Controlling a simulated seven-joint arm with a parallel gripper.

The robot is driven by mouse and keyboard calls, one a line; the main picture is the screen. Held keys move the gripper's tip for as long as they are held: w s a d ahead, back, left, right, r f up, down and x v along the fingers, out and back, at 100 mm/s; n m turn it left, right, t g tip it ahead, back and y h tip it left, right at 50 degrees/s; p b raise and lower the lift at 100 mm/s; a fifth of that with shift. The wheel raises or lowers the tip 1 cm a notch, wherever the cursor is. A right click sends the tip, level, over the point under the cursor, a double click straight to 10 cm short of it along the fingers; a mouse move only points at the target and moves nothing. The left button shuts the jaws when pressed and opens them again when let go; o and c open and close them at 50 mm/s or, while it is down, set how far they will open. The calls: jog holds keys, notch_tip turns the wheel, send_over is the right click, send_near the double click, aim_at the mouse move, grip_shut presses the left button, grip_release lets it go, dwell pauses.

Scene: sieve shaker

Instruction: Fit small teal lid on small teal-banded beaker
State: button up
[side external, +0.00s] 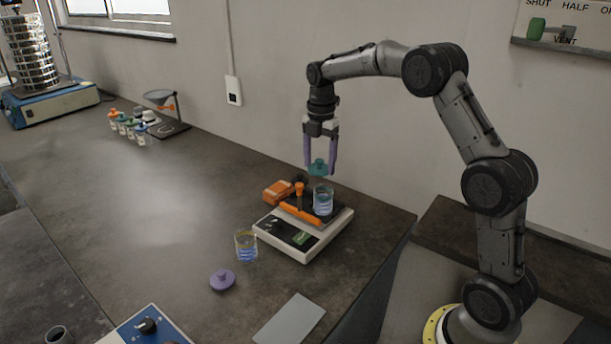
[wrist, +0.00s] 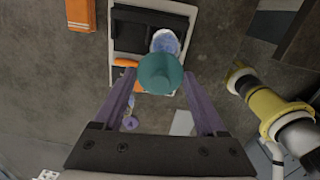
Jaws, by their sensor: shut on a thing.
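My gripper (side external: 320,170) has purple fingers and is shut on the small teal lid (side external: 318,166), holding it in the air. In the wrist view the lid (wrist: 160,73) sits between the fingertips, knob side toward the camera. A small clear beaker (side external: 323,202) with blue contents stands upright on the balance, a little below the lid and apart from it. In the wrist view this beaker (wrist: 165,42) shows just beyond the lid, partly covered by it. Its band colour is hard to make out.
The balance (side external: 325,238) carries an orange bar and knob beside the beaker. An orange box (side external: 278,191) lies behind it. Another beaker (side external: 246,246) and a purple lid (side external: 222,281) are on the bench in front. Several small bottles (side external: 128,127) and a funnel stand (side external: 170,128) are farther left.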

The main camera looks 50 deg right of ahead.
aim_at(324, 167)
jog(key=shift+s+d+f, duration=0.3)
jog(key=shift+d+f, duration=0.1)
jog(key=shift+d, duration=0.3)
jog(key=shift+f, duration=1.8)
jog(key=shift+f, duration=1)
dwell(2.5)
jog(key=o, duration=1.2)
jog(key=shift+o, duration=0.2)
jog(key=shift+r, duration=0.1)
jog(key=shift+r, duration=2.95)
